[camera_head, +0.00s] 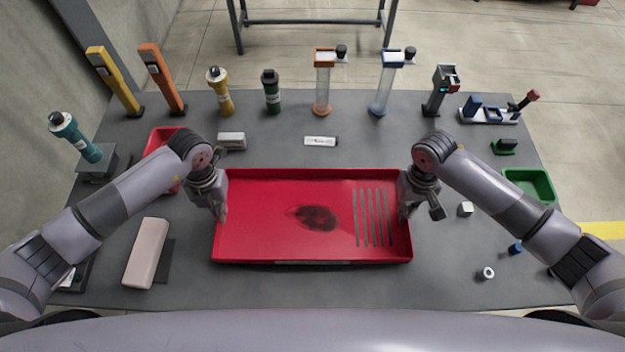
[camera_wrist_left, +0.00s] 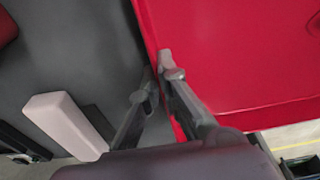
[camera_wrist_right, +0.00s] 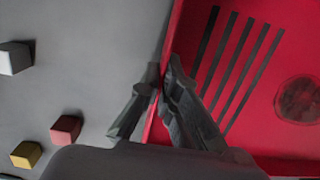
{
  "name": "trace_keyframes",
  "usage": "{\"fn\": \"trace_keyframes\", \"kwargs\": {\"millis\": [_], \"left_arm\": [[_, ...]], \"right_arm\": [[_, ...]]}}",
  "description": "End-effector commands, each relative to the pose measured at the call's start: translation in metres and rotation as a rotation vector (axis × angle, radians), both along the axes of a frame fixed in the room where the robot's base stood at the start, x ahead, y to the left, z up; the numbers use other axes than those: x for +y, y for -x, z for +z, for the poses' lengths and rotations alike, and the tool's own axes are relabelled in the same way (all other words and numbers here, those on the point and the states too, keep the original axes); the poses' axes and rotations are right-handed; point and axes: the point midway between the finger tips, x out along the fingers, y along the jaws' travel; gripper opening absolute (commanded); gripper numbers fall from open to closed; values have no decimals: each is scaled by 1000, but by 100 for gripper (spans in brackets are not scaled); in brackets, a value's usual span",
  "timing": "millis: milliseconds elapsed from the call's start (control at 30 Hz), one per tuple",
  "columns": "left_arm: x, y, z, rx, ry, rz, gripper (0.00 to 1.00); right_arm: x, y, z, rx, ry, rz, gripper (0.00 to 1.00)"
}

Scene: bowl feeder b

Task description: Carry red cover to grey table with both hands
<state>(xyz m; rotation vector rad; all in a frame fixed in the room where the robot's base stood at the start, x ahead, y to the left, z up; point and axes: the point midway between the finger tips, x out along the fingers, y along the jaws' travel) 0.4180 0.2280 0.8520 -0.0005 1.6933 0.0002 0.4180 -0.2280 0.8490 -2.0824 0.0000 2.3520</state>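The red cover (camera_head: 275,215), a wide shallow tray shape with raised edges, is at the centre of the grey table (camera_head: 190,275). It has several slots at its right and a dark round patch in its middle. My left gripper (camera_head: 221,210) is at the cover's left edge, its fingers closed on either side of the rim; the left wrist view shows this grip (camera_wrist_left: 158,82). My right gripper (camera_head: 404,210) is closed the same way on the right rim, seen in the right wrist view (camera_wrist_right: 164,74). I cannot tell how high the cover is above the table.
A pink block (camera_head: 147,252) lies left of the cover and a red bin (camera_head: 163,142) behind my left arm. A green bin (camera_head: 529,184) and small parts such as a white cube (camera_head: 465,209) are at right. Bottles and upright tools line the back.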

Motion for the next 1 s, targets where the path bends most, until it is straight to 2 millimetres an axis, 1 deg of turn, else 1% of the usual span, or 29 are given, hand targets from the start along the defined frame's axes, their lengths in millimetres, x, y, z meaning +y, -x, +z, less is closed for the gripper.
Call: {"fn": "trace_keyframes", "kwargs": {"millis": [33, 233, 300, 567, 867, 967, 1000], "left_arm": [[3, -1, -5, -1, -5, 2, 0], [3, -1, -15, -1, -6, 2, 0], [3, 0, -12, 0, -6, 2, 7], [1, 0, -12, 0, -3, 1, 24], [0, 0, -11, 0, -1, 0, 25], [1, -2, -5, -2, -1, 1, 25], [0, -3, 0, -3, 0, 0, 25]], "right_arm": [[-3, -1, -5, -1, 6, -2, 0], [-3, -1, -15, -1, 6, -2, 0], [-3, 0, -12, 0, 6, -2, 7], [-1, 0, -12, 0, 3, -1, 24], [0, 0, -12, 0, 1, 0, 25], [0, 0, -12, 0, 1, 0, 25], [0, 0, -12, 0, 1, 0, 25]]}}
